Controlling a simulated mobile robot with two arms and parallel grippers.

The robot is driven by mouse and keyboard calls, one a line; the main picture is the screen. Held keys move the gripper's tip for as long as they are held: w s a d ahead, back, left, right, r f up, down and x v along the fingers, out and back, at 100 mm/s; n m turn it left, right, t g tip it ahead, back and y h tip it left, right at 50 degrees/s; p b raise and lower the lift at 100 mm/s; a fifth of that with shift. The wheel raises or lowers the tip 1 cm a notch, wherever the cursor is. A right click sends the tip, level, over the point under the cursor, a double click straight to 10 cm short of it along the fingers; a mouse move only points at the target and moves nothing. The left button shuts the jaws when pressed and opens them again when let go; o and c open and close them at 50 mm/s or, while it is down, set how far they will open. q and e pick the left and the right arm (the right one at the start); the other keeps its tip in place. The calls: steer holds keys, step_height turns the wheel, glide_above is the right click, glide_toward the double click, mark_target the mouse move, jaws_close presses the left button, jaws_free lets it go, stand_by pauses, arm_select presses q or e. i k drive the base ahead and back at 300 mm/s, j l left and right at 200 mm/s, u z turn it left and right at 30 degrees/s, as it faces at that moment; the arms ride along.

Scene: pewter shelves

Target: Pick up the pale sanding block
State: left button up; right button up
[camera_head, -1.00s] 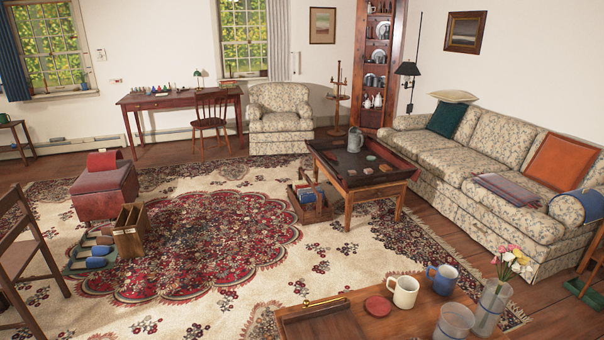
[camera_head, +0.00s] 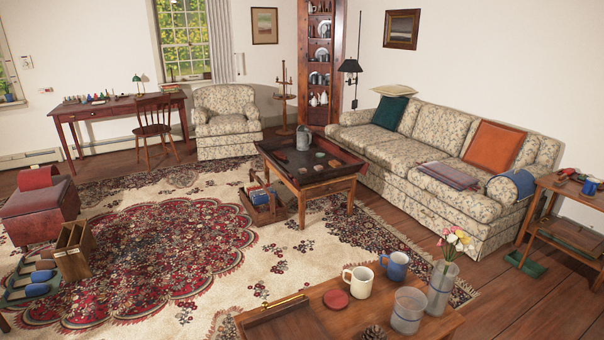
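I cannot pick out a pale sanding block for certain. A low green tray (camera_head: 14,296) lies on the rug at the far left, partly cut off by the picture edge. It holds a few small block-like things, one with a blue end (camera_head: 37,290) and one with a greyish end (camera_head: 42,276). They are too small to identify. Neither of my grippers shows in this view.
A wooden divided box (camera_head: 74,252) stands beside the tray, with a red upholstered seat (camera_head: 40,208) behind. A low table (camera_head: 310,165) stands mid-room before the sofa (camera_head: 440,160). A wooden table (camera_head: 330,318) with mugs fills the front.

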mark_target(334, 164)
steer(key=i+l+z, duration=0.25)
steer(key=l+z, duration=0.2)
steer(key=l, duration=0.25)
steer(key=i+l+z, duration=0.4)
steer(key=l, duration=0.2)
steer(key=i+l+z, duration=0.9)
steer(key=i+l+u, duration=0.1)
steer(key=i, duration=0.45)
steer(key=i+l+u, duration=0.1)
steer(key=i, duration=0.45)
steer(key=i+j+u, duration=0.2)
steer(key=i+u, duration=0.15)
steer(key=u, duration=0.15)
steer(key=i+j+u, duration=0.1)
steer(key=i+u, duration=0.6)
steer(key=u, duration=0.25)
steer(key=i+l+u, duration=0.25)
steer(key=u, duration=0.2)
steer(key=i+j+u, duration=0.1)
steer(key=i+u, duration=0.25)
steer(key=i, duration=0.7)
steer(key=i+l+u, duration=0.2)
steer(key=i+u, duration=0.15)
steer(key=i, duration=0.7)
